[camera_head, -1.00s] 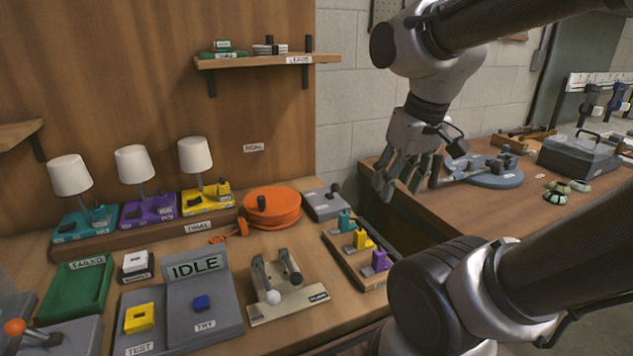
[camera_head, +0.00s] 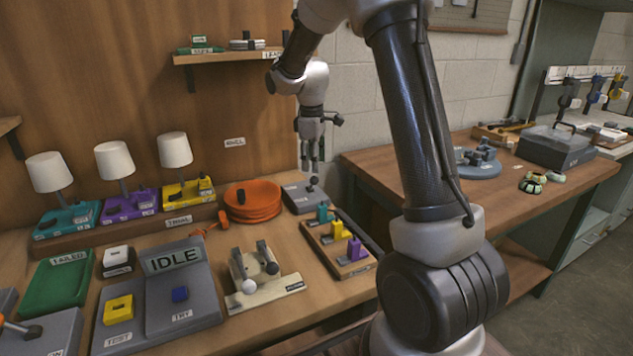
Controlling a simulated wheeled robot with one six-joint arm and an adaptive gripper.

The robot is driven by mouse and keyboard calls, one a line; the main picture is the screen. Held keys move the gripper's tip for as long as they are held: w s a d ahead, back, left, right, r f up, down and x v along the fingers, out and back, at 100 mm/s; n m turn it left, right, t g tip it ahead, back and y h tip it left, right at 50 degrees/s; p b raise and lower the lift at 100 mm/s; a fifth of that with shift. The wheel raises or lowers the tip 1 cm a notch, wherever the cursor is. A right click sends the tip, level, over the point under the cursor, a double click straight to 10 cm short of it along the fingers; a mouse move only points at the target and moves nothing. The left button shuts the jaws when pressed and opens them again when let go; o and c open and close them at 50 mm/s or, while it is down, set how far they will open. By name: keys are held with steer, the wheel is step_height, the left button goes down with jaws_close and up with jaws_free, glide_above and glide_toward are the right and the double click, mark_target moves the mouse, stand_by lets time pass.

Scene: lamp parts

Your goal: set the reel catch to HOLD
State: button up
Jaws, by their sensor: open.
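A small grey box (camera_head: 300,203) with a black-knobbed lever (camera_head: 314,182) stands at the back right of the bench, beside the orange reel (camera_head: 252,203). It looks like the reel catch; its markings are too small to read. My gripper (camera_head: 311,168) points down just above the knob, fingers apart and empty. I cannot tell whether the fingertips touch the knob. A wall label (camera_head: 234,142) hangs above the reel.
A wooden rack (camera_head: 340,248) of teal, yellow and purple parts stands in front of the grey box. A two-lever stand (camera_head: 262,284) and the IDLE panel (camera_head: 172,258) are further left. Three lamps (camera_head: 116,160) stand behind. A shelf (camera_head: 215,58) is above.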

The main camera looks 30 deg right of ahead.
mark_target(315, 177)
steer(key=f, duration=0.7)
steer(key=shift+w+d+f, duration=0.25)
steer(key=shift+d, duration=0.1)
jaws_close()
